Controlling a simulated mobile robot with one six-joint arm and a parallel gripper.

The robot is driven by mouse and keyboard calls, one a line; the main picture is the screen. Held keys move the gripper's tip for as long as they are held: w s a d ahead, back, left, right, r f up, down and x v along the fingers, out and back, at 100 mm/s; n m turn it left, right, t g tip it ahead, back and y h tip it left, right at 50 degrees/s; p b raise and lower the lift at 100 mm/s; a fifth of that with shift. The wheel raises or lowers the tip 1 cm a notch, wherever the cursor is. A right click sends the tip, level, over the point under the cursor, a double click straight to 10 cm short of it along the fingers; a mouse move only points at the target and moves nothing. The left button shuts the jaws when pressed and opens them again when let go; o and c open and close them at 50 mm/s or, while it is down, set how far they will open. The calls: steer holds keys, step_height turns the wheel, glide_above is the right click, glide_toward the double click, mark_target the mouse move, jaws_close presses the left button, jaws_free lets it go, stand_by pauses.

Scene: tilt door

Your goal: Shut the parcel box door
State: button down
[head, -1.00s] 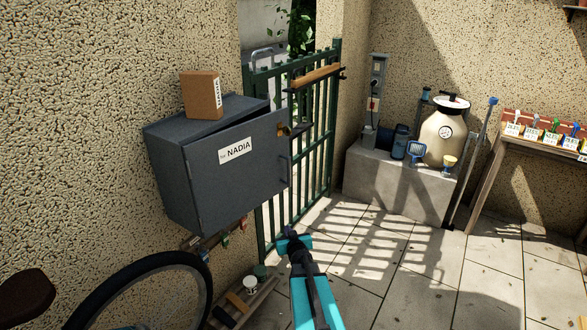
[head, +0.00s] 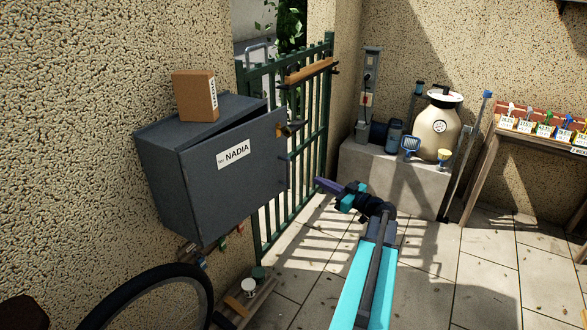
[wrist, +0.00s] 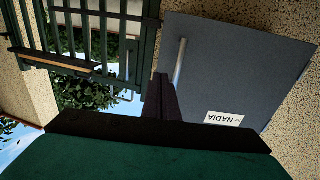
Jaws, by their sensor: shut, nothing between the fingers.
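The grey parcel box (head: 166,175) hangs on the left stucco wall. Its door (head: 240,175), labelled NADIA, is ajar: a dark wedge-shaped gap shows along its top, and its right edge stands out from the box. A bar handle (head: 283,172) and a brass lock (head: 290,128) are near that free edge. My gripper (head: 322,184) is shut and empty, to the right of the free edge, pointing left, apparently apart from it. In the wrist view, the door (wrist: 235,70) appears upside down with its handle (wrist: 180,62) beside my dark fingers (wrist: 160,92); contact cannot be told.
A brown carton (head: 194,96) stands on the box. The green barred gate (head: 300,150) with a wooden rail is behind the door's free edge. A bicycle wheel (head: 150,290) and a low wooden rack (head: 245,300) are below. The paved floor (head: 430,260) to the right is mostly clear.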

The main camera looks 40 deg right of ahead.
steer(key=shift+s+a+r+y, duration=0.1)
steer(key=shift+s+r+y, duration=0.05)
steer(key=shift+s+y, duration=0.2)
steer(key=w+a+p, duration=0.1)
steer(key=w+p, duration=0.4)
steer(key=w, duration=0.8)
steer(key=shift+w, duration=0.35)
steer(key=shift+w, duration=0.15)
